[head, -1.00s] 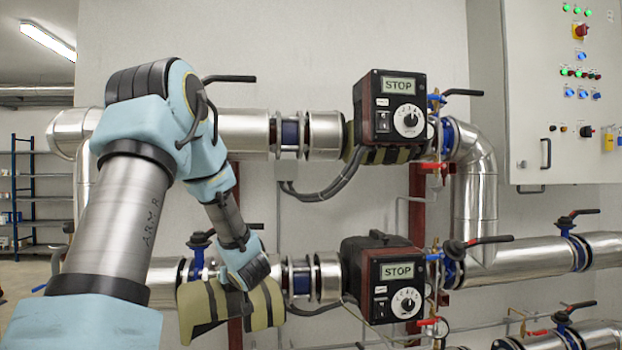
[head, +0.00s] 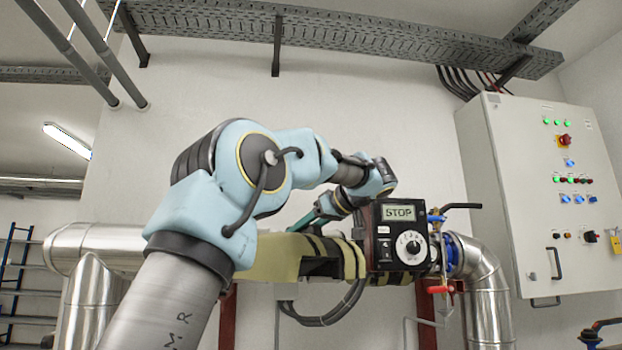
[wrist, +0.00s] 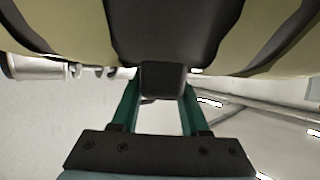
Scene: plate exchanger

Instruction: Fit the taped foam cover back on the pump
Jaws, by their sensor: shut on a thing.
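The foam cover (head: 268,258) is a pale yellow-olive curved shell with black tape bands. My gripper (head: 300,223) is shut on a black tab (wrist: 162,78) of the cover; in the wrist view the cover (wrist: 75,32) spans the top, above the green fingers (wrist: 158,105). In the head view the cover is at the upper pipe's height, left of the upper pump's black control box (head: 400,240) with its STOP display. It overlaps the pipe and hides the pump body behind it. I cannot tell whether it touches the pipe or pump.
The upper silver pipe (head: 110,245) runs along the wall and bends down (head: 485,270) at right. Blue and red valves (head: 440,250) sit just right of the control box. A grey control cabinet (head: 535,200) is at right. A cable tray (head: 340,33) runs overhead.

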